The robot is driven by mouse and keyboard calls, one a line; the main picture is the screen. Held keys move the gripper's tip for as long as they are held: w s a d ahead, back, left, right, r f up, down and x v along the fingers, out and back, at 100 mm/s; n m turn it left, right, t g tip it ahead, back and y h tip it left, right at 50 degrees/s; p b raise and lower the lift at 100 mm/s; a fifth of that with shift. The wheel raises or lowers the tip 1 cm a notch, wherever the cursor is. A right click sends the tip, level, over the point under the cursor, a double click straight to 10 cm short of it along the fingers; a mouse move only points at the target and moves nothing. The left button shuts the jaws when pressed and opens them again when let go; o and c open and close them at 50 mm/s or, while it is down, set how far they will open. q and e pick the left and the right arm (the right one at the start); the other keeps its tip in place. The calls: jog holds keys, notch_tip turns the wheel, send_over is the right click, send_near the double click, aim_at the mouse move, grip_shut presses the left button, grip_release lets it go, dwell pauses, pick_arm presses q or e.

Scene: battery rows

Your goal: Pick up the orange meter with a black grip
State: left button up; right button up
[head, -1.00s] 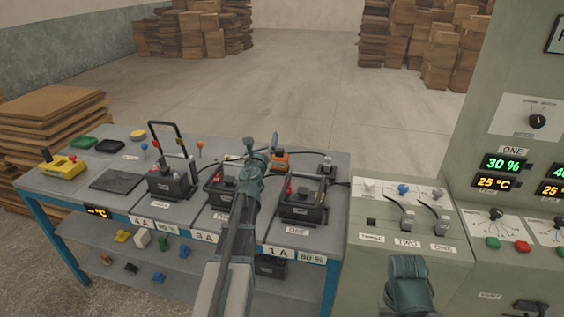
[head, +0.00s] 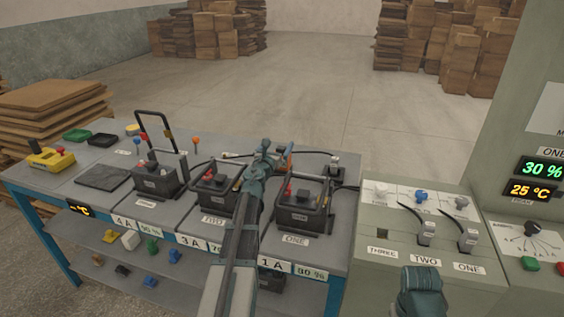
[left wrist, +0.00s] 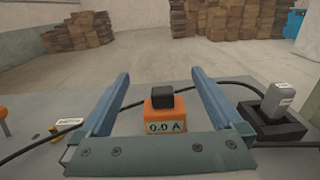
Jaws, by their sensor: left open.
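The orange meter (left wrist: 165,114) with a black grip (left wrist: 162,96) on top stands upright on the bench in the left wrist view, its front reading "0.0 A". My left gripper (left wrist: 164,82) is open, with one finger on each side of the meter and a gap on both sides. In the head view my left gripper (head: 272,152) reaches over the far edge of the bench and hides most of the meter; only a little orange (head: 289,158) shows. My right arm's end (head: 418,292) shows at the bottom right of the head view, its fingers not clear.
A grey plug-like block on a black base (left wrist: 279,103) stands right of the meter, with a black cable running behind. Black battery units (head: 302,212) stand in a row on the bench (head: 170,215). A switch console (head: 375,265) is at right.

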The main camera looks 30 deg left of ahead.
aim_at(283, 152)
pick_arm(q)
notch_tip(283, 152, down, 8)
jog(key=b, duration=0.7)
jog(key=shift+f+b, duration=0.25)
jog(key=shift+b, duration=0.15)
jog(key=shift+w+a+r+p, duration=0.15)
jog(key=shift+w+r+p, duration=0.1)
jog(key=shift+w, duration=0.25)
jog(key=shift+w+a+r+p, duration=0.1)
jog(key=shift+w+r+p, duration=0.15)
jog(key=shift+w, duration=0.2)
jog(key=shift+x, duration=2.85)
jog(key=shift+d, duration=0.1)
jog(key=c, duration=1.5)
jog(key=shift+r, duration=0.1)
notch_tip(283, 152, up, 10)
jog(key=p, duration=1)
